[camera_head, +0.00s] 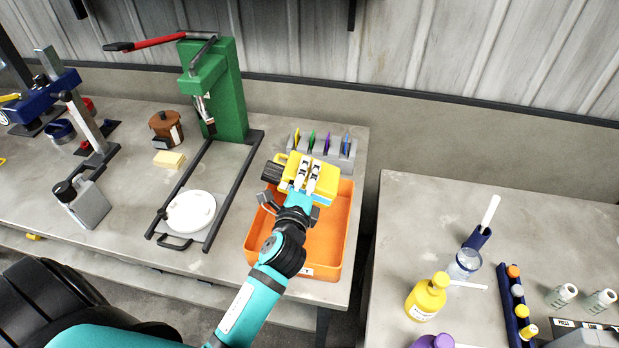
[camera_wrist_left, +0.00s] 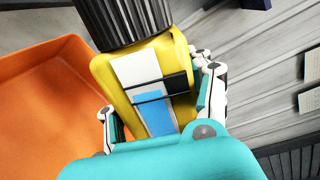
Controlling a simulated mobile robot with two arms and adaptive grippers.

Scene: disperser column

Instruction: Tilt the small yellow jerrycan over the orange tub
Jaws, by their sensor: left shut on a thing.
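The small yellow jerrycan (camera_head: 322,172) is in my left gripper (camera_head: 308,176), over the far part of the orange tub (camera_head: 340,240). The gripper's fingers are shut around the can's body. The can lies tilted on its side, with its black ribbed cap (camera_head: 271,172) pointing left in the head view. In the left wrist view the can (camera_wrist_left: 180,55) shows a white and blue label, and its cap (camera_wrist_left: 120,18) is at the top. The tub (camera_wrist_left: 45,105) is at the left there. I cannot tell whether anything flows out. My right gripper is not in view.
A green press (camera_head: 228,90) with a black base frame and white round plate (camera_head: 190,211) stands left of the tub. A grey rack (camera_head: 345,150) with coloured items is just behind. A grey can (camera_head: 88,205) stands at left. A second table (camera_head: 430,220) holds bottles at right.

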